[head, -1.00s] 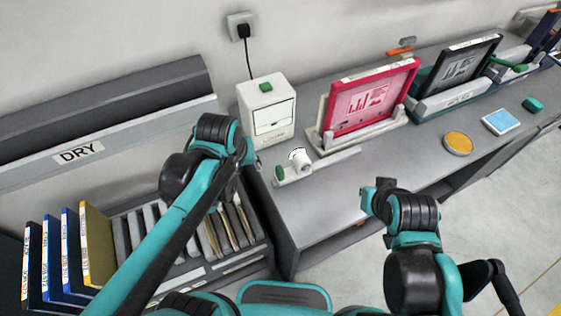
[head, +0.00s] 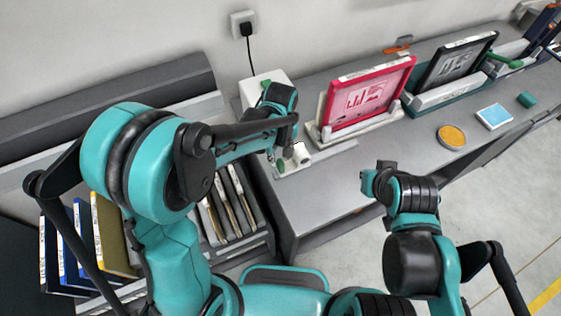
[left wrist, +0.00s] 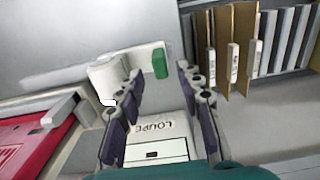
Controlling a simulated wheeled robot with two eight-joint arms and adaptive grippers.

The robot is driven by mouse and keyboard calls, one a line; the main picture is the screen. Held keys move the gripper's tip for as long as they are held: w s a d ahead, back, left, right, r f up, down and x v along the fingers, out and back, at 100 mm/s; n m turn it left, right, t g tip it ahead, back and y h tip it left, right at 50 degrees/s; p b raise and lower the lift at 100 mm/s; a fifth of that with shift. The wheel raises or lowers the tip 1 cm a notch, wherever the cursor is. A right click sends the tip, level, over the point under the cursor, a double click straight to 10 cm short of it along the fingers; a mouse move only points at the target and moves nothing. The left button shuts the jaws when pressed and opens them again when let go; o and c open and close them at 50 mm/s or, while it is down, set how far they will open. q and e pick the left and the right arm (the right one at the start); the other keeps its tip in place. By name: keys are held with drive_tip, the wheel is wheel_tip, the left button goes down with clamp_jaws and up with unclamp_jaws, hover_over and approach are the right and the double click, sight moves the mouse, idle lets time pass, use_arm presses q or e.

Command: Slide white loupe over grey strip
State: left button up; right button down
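The white loupe (head: 301,154) stands on the desk at the left end of the grey strip (head: 336,149), which runs right from it. A green tab (head: 280,167) sits at its left. In the left wrist view the loupe (left wrist: 106,76) lies left of the green tab (left wrist: 160,62), above a white surface marked LOUPE (left wrist: 155,128). My left gripper (head: 282,150) is over the loupe's left side. In the left wrist view my left gripper (left wrist: 160,80) is open, its fingers on either side of the tab, with no visible grip. My right gripper (head: 368,182) is by the desk's front edge; its fingers are unclear.
A white box (head: 258,86) stands behind my left gripper. A red frame in a white holder (head: 362,98) stands right of the loupe, with a black frame (head: 455,65) beyond. Upright folders (head: 105,235) and a slotted rack are at left. The desk front has free room.

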sight(281, 161)
use_arm(q)
wheel_tip(281, 161, down, 4)
drive_tip(key=shift+f+b, duration=0.2)
drive_tip(key=shift+b, duration=0.15)
clamp_jaws()
drive_tip(key=shift+w, duration=0.1)
